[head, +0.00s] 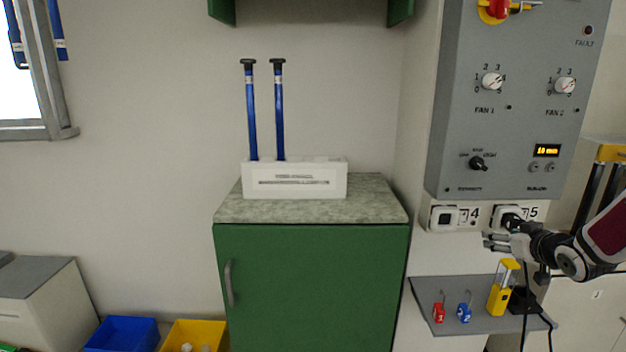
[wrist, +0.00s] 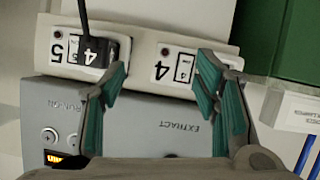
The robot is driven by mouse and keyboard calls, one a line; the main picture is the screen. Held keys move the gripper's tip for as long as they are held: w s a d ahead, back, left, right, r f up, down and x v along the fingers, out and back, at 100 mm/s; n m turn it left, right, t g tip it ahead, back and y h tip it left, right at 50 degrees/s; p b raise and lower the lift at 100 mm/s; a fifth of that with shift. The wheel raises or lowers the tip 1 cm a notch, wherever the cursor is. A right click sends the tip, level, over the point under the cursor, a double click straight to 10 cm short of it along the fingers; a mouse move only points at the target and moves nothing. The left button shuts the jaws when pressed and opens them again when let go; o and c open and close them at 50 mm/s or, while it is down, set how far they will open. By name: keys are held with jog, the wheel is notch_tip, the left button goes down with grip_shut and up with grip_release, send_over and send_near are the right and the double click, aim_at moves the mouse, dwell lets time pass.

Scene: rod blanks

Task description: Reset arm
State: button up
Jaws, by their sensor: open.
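My gripper (head: 492,241) is at the right of the head view, just below the sockets under the grey panel. Its fingers point left, apart and empty. In the wrist view the open teal-padded fingers (wrist: 165,78) frame the socket strip, with nothing between them. Socket 5 (head: 499,211) holds a black plug (head: 512,220), partly hidden by my gripper in the head view. In the wrist view the plug (wrist: 97,48) carries a label 4, and its cable runs up out of the picture.
The grey control panel (head: 520,130) is above my gripper. A grey shelf (head: 462,290) below holds red (head: 438,313) and blue (head: 464,313) padlocks and a yellow item (head: 498,300). A green cabinet (head: 310,280) bears a white rack (head: 294,192) with two blue rods.

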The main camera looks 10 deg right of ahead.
jog(key=s+a+r+g, duration=0.2)
jog(key=s+a+r, duration=0.1)
jog(key=a, duration=0.4)
jog(key=s+a+r+g, duration=0.3)
jog(key=s+a, duration=0.1)
jog(key=a, duration=0.4)
jog(key=s+a+r+g, duration=0.2)
jog(key=s+a+r, duration=0.1)
jog(key=a, duration=0.4)
jog(key=s+a+f+n+g+y, duration=0.1)
jog(key=s+a+g+y, duration=0.15)
jog(key=s+a, duration=0.9)
jog(key=s+a+g+y, duration=0.25)
jog(key=s+a, duration=0.65)
jog(key=s, duration=0.6)
notch_tip(320, 180, up, 20)
jog(key=t+h+p, duration=0.1)
jog(key=t+p, duration=0.2)
jog(key=p, duration=1.5)
jog(key=shift+w+d+f, duration=0.15)
jog(key=shift+w+d, duration=0.05)
jog(key=shift+w, duration=0.25)
